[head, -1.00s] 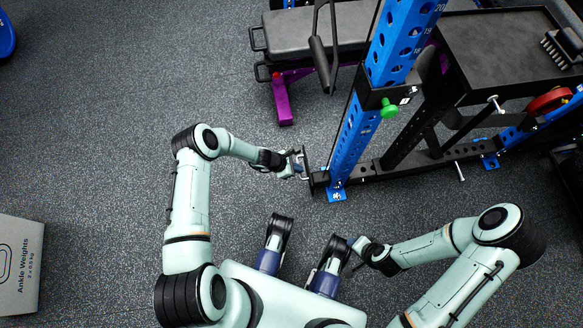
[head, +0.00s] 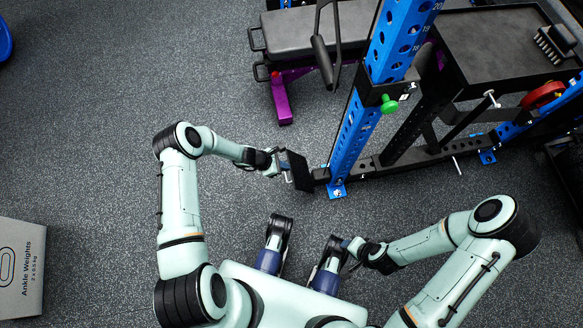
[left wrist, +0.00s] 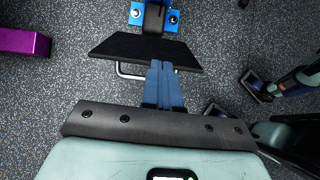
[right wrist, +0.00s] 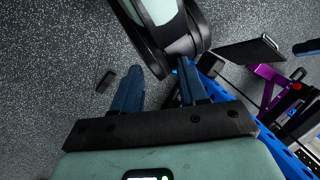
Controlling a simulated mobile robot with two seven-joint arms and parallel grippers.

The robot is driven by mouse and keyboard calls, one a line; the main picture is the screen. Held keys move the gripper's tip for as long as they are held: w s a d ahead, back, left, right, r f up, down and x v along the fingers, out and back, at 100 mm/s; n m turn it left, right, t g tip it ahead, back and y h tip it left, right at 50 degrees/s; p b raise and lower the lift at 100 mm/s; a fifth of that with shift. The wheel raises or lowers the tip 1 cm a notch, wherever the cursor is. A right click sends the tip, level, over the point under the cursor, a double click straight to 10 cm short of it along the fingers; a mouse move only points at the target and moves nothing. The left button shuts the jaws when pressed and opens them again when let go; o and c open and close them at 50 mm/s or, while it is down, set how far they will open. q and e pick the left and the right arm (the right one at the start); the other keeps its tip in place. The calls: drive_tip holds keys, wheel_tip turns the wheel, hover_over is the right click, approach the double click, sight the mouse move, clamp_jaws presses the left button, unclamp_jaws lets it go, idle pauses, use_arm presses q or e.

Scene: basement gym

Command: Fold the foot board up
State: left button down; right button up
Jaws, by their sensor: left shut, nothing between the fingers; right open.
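The foot board (head: 299,171) is a dark flat plate at the foot of the rack's blue upright (head: 350,140). It sits tilted, with its broad face showing. In the left wrist view the foot board (left wrist: 120,47) lies just ahead of the fingers, with a pale U-shaped handle (left wrist: 122,72) at its near edge. My left gripper (head: 280,163) is shut and empty, its tips at the board's near edge by the handle; contact is unclear. My right gripper (head: 350,246) is open and empty, low in front of my body, away from the board. Its fingers show apart in the right wrist view (right wrist: 160,92).
A bench with a purple foot (head: 283,100) stands behind the rack. A black tray-like platform (head: 500,50) is at the upper right. An ankle weights box (head: 22,268) lies at the lower left. The floor left of the board is clear.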

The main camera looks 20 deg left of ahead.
use_arm(q)
drive_tip(key=p+v, duration=0.1)
drive_tip(key=v, duration=0.6)
drive_tip(key=shift+w+d+r, duration=0.2)
drive_tip(key=shift+w, duration=0.05)
use_arm(e)
drive_tip(key=s+r, duration=0.1)
drive_tip(key=s+a+r+g, duration=0.1)
drive_tip(key=shift+s+a+r, duration=0.1)
drive_tip(key=shift+s+r, duration=0.1)
drive_tip(key=shift+s, duration=0.1)
